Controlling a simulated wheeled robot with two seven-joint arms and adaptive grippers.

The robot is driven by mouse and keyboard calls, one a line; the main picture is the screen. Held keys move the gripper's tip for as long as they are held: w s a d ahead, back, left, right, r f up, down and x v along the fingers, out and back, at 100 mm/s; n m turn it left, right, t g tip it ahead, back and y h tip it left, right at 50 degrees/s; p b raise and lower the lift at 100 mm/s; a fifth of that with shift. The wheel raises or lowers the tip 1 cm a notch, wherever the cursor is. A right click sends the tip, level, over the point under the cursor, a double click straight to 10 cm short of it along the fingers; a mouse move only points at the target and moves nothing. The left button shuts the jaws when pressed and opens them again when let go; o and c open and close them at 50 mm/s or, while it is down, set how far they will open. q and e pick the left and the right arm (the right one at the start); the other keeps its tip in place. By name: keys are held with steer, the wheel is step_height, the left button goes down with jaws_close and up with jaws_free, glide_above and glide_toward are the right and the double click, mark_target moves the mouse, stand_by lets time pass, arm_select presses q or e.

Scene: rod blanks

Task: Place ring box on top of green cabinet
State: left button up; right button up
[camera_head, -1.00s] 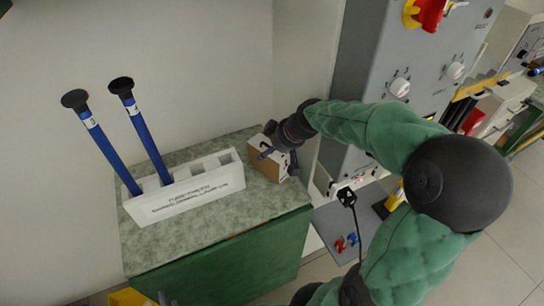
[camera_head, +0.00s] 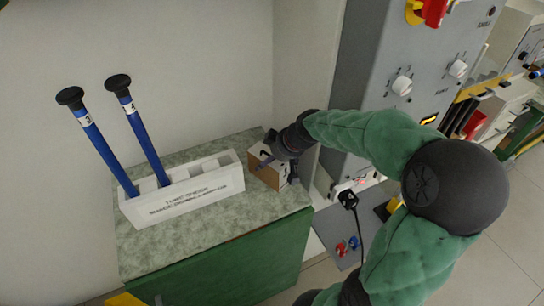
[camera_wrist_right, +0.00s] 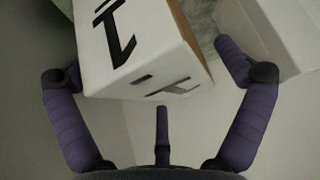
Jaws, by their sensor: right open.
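The ring box (camera_head: 266,170), a small brown carton with a pale side, stands on the green cabinet's speckled top (camera_head: 215,228), near its right back edge. My right gripper (camera_head: 277,168) is at the box from the right, with its fingers beside it. In the right wrist view the box (camera_wrist_right: 140,45) shows white faces with black lettering, ahead of and between the spread fingers (camera_wrist_right: 160,90). The gripper is open, with gaps visible beside the box. The box's underside is hidden. My left gripper is not in view.
A white lettered rack (camera_head: 185,195) stands on the cabinet just left of the box, holding two blue rods (camera_head: 145,135) with black knobs. A wall is behind. A grey control panel (camera_head: 400,60) stands to the right. The cabinet top's front strip is clear.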

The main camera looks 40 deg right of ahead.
steer(key=shift+r, duration=0.15)
steer(key=shift+s+r+p, duration=0.15)
steer(key=shift+r+p, duration=0.2)
steer(key=p+v, duration=0.3)
steer(key=v, duration=0.8)
